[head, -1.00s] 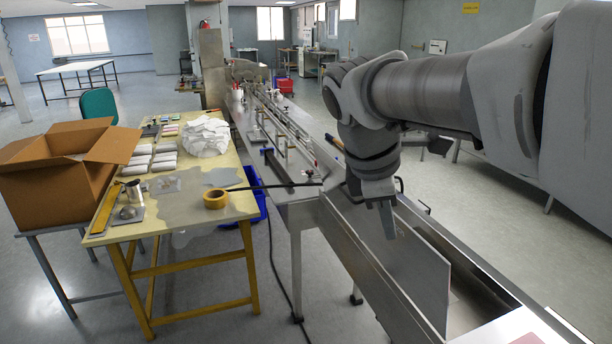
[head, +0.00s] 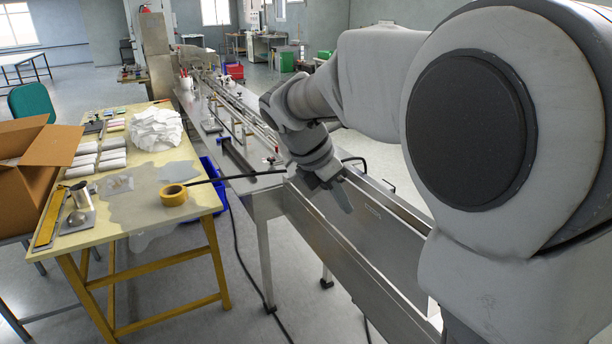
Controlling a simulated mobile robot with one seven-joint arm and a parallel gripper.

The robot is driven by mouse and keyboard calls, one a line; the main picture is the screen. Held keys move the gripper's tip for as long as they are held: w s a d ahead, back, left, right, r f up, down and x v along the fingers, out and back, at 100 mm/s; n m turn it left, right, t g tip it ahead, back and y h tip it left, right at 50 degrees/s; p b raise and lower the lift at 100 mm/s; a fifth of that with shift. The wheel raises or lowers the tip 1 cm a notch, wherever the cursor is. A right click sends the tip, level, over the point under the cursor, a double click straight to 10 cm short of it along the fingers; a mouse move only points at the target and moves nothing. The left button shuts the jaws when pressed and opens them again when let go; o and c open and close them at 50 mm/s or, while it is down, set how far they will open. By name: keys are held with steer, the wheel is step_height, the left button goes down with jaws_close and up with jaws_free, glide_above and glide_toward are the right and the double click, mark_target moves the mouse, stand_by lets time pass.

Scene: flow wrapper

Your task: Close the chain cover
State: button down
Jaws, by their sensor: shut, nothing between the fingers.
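A long metal trough (head: 330,243) runs from the middle of the head view toward the lower right, at the near end of the machine. A flat grey metal panel (head: 385,232), which looks like the chain cover, stands steeply along the trough. My arm hides its near end, and I cannot tell its exact angle. My gripper (head: 344,202) is shut and empty, pointing down over the trough's far end, close to the panel. I cannot tell whether it touches the panel.
A cardboard box (head: 30,165) is at the far left. A black cable hangs between table and machine. The conveyor (head: 235,120) continues behind my gripper.

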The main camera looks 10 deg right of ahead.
mark_target(363, 195)
steer(key=shift+w+d+f, duration=0.1)
steer(key=shift+w+d, duration=0.15)
steer(key=shift+d, duration=0.5)
steer(key=shift+w+d+f, duration=0.1)
steer(key=shift+w+d, duration=0.15)
steer(key=shift+d, duration=0.45)
steer(key=shift+w+d, duration=0.25)
steer(key=shift+d, duration=0.5)
steer(key=shift+d+r, duration=0.1)
